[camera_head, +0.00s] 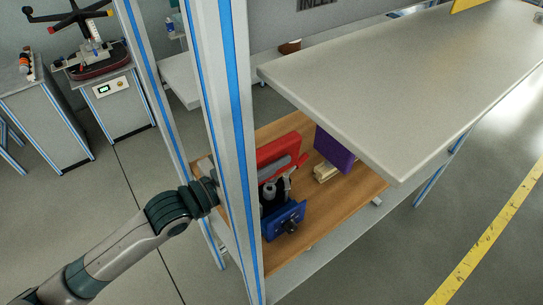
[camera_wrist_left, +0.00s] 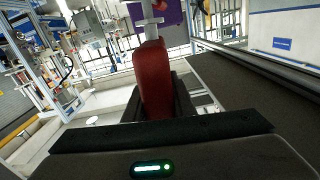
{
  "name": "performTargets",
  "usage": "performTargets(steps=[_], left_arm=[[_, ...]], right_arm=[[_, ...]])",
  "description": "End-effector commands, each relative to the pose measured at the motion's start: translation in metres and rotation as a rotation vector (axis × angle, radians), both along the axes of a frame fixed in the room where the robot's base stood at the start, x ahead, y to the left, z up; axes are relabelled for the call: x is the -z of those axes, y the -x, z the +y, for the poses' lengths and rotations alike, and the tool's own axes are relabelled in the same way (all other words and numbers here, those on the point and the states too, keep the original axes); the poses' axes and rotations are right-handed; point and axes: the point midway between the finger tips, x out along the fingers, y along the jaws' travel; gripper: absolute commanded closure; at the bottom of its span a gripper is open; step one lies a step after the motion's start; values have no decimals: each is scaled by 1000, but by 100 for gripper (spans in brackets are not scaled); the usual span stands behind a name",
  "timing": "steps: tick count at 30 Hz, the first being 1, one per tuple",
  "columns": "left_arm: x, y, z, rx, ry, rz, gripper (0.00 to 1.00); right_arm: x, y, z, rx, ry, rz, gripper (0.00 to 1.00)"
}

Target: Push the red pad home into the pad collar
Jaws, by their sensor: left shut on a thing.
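My left gripper (camera_wrist_left: 160,98) is shut on the dark red pad (camera_wrist_left: 153,75), which stands long and rounded between the dark fingers in the left wrist view. Just beyond the pad's far end is a grey metal rod with a crosspiece (camera_wrist_left: 150,21); I cannot tell whether this is the pad collar or whether the pad touches it. In the head view my left arm reaches in from the left, and the rack post hides its fingers and the held pad. My right gripper is not in view.
The wooden shelf (camera_head: 343,206) holds a red case (camera_head: 277,152), a blue device (camera_head: 285,220) with a black knob, a purple block (camera_head: 334,149) and a pale wooden piece (camera_head: 325,172). A white-blue post (camera_head: 229,130) stands before my arm. A grey tabletop (camera_head: 400,90) overhangs the shelf.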

Motion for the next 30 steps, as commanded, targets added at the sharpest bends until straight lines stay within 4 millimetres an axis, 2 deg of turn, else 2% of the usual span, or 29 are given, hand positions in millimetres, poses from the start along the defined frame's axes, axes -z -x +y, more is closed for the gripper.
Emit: performTargets(steps=[17, 30], left_arm=[[-1, 1, 0, 0, 1, -2, 100], [-1, 0, 0, 0, 1, -2, 100]], right_arm=[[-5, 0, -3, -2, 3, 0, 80], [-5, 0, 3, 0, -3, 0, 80]])
